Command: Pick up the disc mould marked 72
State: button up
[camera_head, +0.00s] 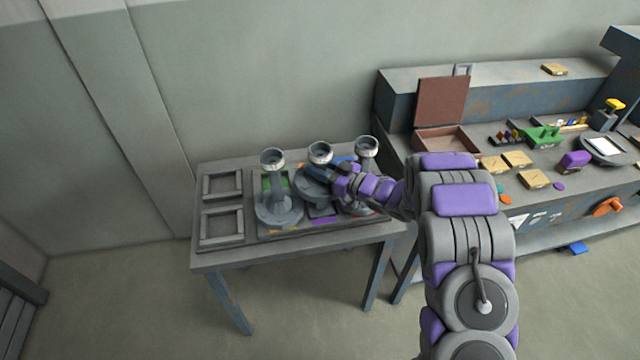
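Several grey disc-shaped pieces stand on the small table: one at the left (279,210), one in the middle (311,190), and one at the right that is mostly hidden by my arm. The middle disc sits higher in the picture than the left one, with a purple patch showing below it. No number is legible, so I cannot tell which is marked 72. My gripper (335,174) is at the right side of the middle disc, close to it or touching. Its fingers are too small and dark to tell whether they are open or shut.
Ring-topped cups stand above the discs: left (272,158), middle (320,152), right (366,146). Two empty square frames (221,227) lie on the left of the grey table (205,262). A cluttered workbench (395,150) with an open brown box (443,100) adjoins at right.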

grip_shut()
dwell(0.7)
